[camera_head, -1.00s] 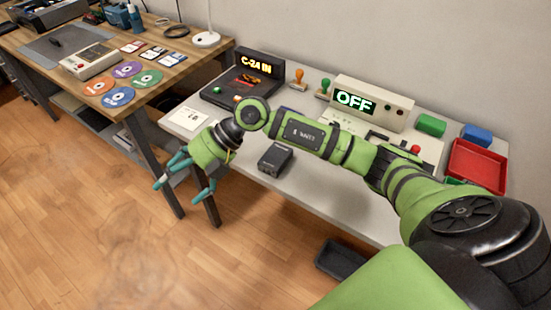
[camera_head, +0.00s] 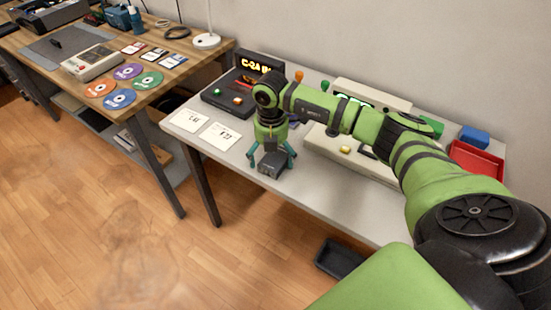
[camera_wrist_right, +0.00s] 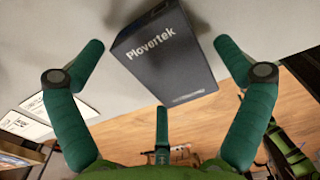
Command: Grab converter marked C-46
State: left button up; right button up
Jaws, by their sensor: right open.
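A small dark grey box (camera_head: 272,164) lies on the white table near its front edge. In the right wrist view the box (camera_wrist_right: 163,55) reads "Plovertek"; I cannot read a C-46 mark on it. My right gripper (camera_head: 271,154) points down over the box, its teal fingers open on either side. In the wrist view the open right gripper (camera_wrist_right: 159,46) has one fingertip left and one right of the box, with gaps showing and no visible grip. My left gripper is not in view.
Two white cards (camera_head: 219,136) lie left of the box. Behind are a black device (camera_head: 222,100), a lit display (camera_head: 262,65) partly hidden by my arm, and a beige unit (camera_head: 372,94). A red tray (camera_head: 478,160) and blue block (camera_head: 474,136) are at right.

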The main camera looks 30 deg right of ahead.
jog(key=shift+f, duration=0.2)
jog(key=c, duration=1.6)
jog(key=shift+r, duration=0.15)
